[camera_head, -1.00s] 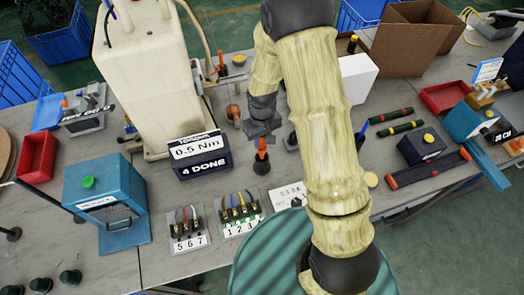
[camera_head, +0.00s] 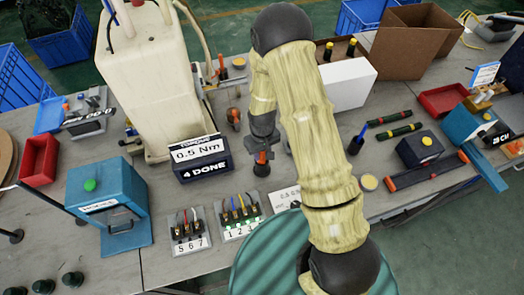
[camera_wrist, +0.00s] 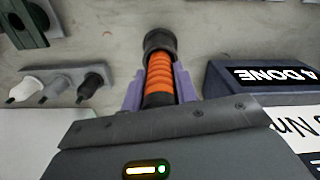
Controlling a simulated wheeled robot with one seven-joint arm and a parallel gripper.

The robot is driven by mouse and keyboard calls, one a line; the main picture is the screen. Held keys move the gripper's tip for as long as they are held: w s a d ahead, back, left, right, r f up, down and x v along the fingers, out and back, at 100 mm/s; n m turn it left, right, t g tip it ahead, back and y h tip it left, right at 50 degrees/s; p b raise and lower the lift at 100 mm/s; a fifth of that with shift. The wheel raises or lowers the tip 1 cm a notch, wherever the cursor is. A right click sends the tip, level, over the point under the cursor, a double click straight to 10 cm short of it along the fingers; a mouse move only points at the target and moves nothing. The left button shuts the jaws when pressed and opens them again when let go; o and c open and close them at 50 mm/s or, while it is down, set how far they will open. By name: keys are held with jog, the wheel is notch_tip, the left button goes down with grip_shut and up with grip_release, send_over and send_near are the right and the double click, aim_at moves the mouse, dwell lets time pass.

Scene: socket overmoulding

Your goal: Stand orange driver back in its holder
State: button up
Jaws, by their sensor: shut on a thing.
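The orange driver (camera_head: 262,157) is upright between the fingers of my gripper (camera_head: 261,152), which is low over the bench right of the torque display. In the wrist view, the ribbed orange handle of the driver (camera_wrist: 160,73) lies between the two purple-grey fingers of my gripper (camera_wrist: 158,88), which is shut on it. A dark round cup (camera_wrist: 159,40), apparently the holder, is at the handle's far end; it shows as a dark base in the head view (camera_head: 262,170). I cannot tell how deep the driver sits in it. Its shaft is hidden.
The torque display (camera_head: 200,155) reading 0.5 Nm and 4 DONE stands close on the left. Numbered wire trays (camera_head: 240,216) lie in front. A small rack with white, grey and black pieces (camera_wrist: 60,85) is close by in the wrist view. A white box (camera_head: 345,85) stands behind right.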

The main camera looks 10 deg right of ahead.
jog(key=shift+f, duration=0.15)
jog(key=o, duration=1.1)
notch_tip(320, 180, up, 12)
jog(key=shift+r+b, duration=0.2)
jog(key=shift+b, duration=1.05)
jog(key=s+d+r+m+t, duration=0.1)
jog(key=s+d+r, duration=0.2)
jog(key=s, duration=0.1)
jog(key=s+d+r+m, duration=0.2)
jog(key=s+d+r, duration=0.1)
jog(key=s, duration=0.1)
jog(key=s+d+r+m+t, duration=0.1)
jog(key=s+d+r, duration=0.2)
jog(key=s+r, duration=0.1)
jog(key=shift+s+d+m+t, duration=0.15)
jog(key=shift+d+m+t, duration=0.1)
jog(key=shift+m+t, duration=0.05)
